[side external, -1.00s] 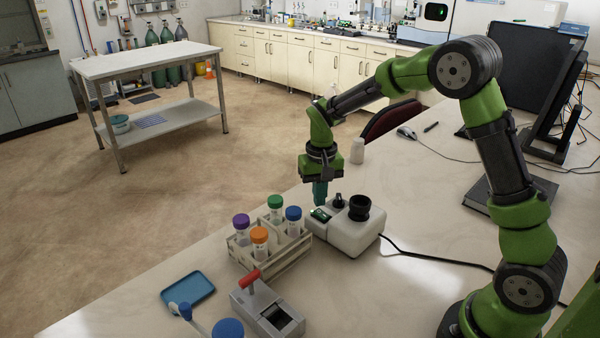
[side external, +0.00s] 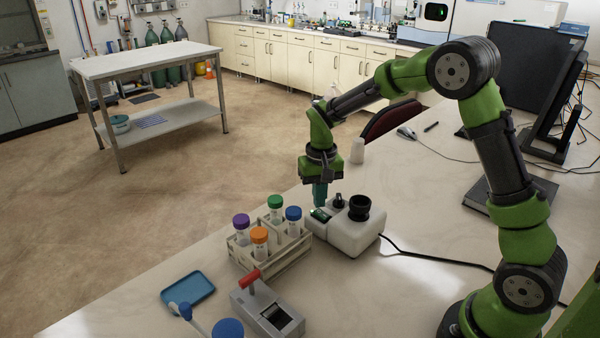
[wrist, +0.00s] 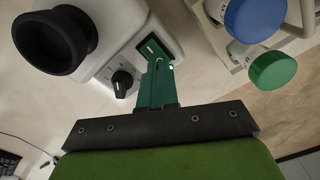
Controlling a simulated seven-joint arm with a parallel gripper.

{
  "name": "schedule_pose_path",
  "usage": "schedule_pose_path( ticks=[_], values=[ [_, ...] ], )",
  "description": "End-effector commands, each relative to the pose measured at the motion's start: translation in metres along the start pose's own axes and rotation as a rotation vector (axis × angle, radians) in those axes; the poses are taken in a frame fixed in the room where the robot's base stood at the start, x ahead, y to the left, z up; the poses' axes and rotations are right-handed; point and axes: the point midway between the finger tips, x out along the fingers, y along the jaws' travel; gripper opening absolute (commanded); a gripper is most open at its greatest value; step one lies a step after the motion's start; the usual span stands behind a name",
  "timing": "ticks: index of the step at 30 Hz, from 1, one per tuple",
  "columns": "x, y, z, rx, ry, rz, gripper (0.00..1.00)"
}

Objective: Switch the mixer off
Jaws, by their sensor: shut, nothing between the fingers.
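The mixer (side external: 352,235) is a white box on the bench with a black cup (side external: 360,207) on top. It also shows in the wrist view (wrist: 152,18). A black knob (wrist: 123,82) and a green rocker switch (wrist: 152,47) sit on its sloped face. My gripper (side external: 320,205) is shut and empty, pointing down at the switch end of the mixer. In the wrist view my green fingers (wrist: 158,66) are together, with their tips at the lower edge of the switch. I cannot tell whether they touch it. The fingers hide part of the switch.
A rack (side external: 272,256) with several coloured-cap tubes stands directly left of the mixer. A grey device with a red lever (side external: 267,310) and a blue tray (side external: 188,289) are nearer the front. A black cable (side external: 435,257) runs right.

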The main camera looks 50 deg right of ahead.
Motion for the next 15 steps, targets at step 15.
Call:
schedule_pose_path(
  ticks=[15],
  values=[
    [0.0082,0.0,0.0003,0.001,-0.002,0.0,0.0]
  ],
)
